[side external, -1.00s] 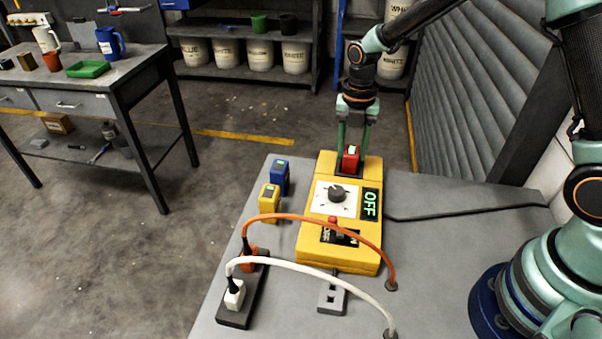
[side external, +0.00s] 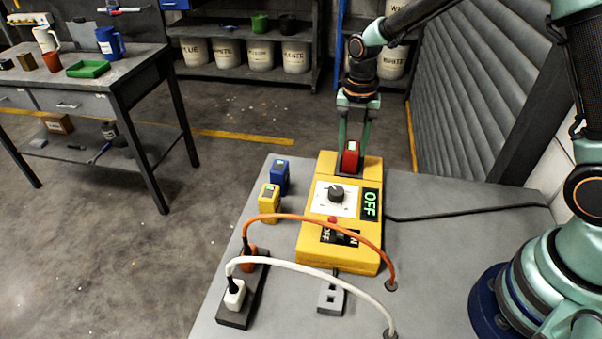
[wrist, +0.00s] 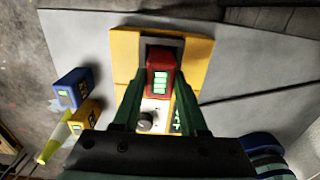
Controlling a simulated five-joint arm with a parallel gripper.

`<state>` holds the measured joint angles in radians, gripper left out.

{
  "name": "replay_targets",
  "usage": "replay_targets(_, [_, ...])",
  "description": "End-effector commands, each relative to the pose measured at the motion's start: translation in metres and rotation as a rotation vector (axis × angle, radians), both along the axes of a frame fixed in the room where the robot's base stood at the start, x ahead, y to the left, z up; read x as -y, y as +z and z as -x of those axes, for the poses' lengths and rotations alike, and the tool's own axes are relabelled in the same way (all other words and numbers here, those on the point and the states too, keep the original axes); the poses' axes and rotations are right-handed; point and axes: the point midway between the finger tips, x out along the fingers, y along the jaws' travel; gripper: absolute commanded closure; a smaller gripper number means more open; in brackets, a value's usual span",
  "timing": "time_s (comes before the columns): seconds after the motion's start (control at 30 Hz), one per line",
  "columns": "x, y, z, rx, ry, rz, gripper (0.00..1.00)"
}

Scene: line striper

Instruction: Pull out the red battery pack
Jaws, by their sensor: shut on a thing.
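The red battery pack (side external: 350,157) stands upright at the far end of the yellow line striper unit (side external: 312,250), at its dark slot. My gripper (side external: 352,150) is shut on the red pack from above, one green finger on each side. In the wrist view the red pack (wrist: 158,80) shows a lit green bar display between my fingers (wrist: 159,85). The dark slot (wrist: 172,44) shows beside it. I cannot tell how deep the pack sits in the slot.
A blue pack (side external: 279,176) and a yellow pack (side external: 269,203) stand left of the unit. The unit has a dial (side external: 336,193) and a green OFF display (side external: 370,204). An orange cable (side external: 330,222) and a white cable (side external: 310,268) arch across the front. The table's right side is mostly clear.

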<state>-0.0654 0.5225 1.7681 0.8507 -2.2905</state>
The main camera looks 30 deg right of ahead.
Motion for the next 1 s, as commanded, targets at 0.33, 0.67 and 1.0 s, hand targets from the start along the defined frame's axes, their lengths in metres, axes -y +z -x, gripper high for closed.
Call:
replay_targets(0.33, [0.0,0.011,-0.001,0.003,0.0,0.0,1.0])
replay_targets(0.67, [0.0,0.026,0.0,0.001,0.0,0.0,1.0])
replay_targets(1.0, [0.0,0.042,-0.001,0.002,0.0,-0.001,1.0])
